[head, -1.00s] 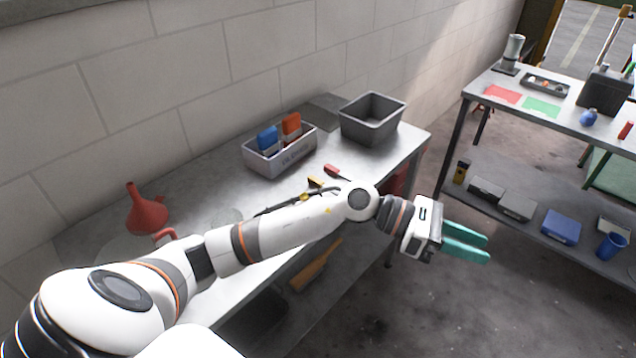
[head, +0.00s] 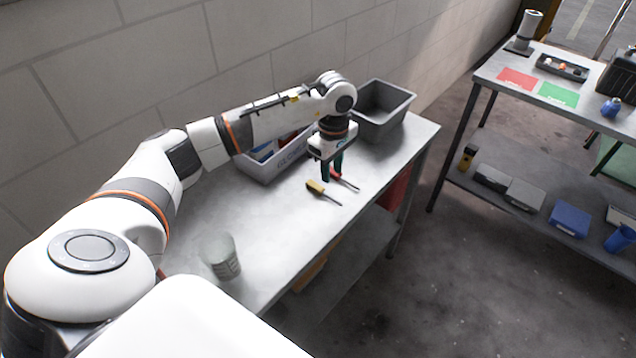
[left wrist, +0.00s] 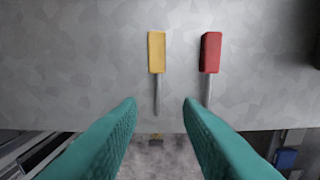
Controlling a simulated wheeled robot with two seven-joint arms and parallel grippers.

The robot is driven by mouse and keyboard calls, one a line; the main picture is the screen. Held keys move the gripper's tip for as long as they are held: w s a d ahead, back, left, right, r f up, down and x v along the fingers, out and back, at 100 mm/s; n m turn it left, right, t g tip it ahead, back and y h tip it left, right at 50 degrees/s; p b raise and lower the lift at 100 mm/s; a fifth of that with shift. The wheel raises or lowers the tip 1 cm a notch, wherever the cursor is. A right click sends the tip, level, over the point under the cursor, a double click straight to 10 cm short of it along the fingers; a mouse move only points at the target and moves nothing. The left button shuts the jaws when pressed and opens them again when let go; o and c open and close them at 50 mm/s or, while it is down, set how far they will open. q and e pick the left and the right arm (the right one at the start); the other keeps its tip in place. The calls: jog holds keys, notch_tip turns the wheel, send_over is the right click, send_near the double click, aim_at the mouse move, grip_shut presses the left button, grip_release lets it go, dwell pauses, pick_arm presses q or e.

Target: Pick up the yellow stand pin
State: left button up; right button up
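The yellow stand pin (head: 317,187) lies on the metal bench top, with a yellow block handle and a thin grey shaft pointing right and toward the bench's front edge. It also shows in the left wrist view (left wrist: 156,53), upper middle, lying flat with its shaft toward the gap between my fingers. A similar red pin (left wrist: 210,53) lies beside it on the right; in the head view the red pin (head: 337,175) is partly behind my fingers. My left gripper (head: 332,172) points down above the bench near both pins. Its teal fingers (left wrist: 160,105) are apart and empty. My right gripper is not in view.
A grey bin (head: 384,108) stands at the back right of the bench. A glove box (head: 262,166) stands behind my arm. A glass (head: 220,256) stands at the front left. The bench top (head: 270,215) between is clear. A second table (head: 590,120) stands right.

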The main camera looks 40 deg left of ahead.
aim_at(328, 195)
pick_arm(q)
jog(key=f, duration=0.3)
jog(key=shift+w+a+f, duration=0.1)
jog(key=shift+w+a, duration=0.1)
jog(key=shift+a, duration=0.15)
jog(key=f+p, duration=0.1)
jog(key=f, duration=0.1)
jog(key=s+f+p, duration=0.1)
jog(key=f, duration=0.1)
jog(key=shift+d, duration=0.2)
jog(key=shift+w+a+f, duration=0.1)
jog(key=shift+w+f, duration=0.05)
jog(key=shift+f, duration=0.25)
grip_shut()
jog(key=shift+r, duration=0.1)
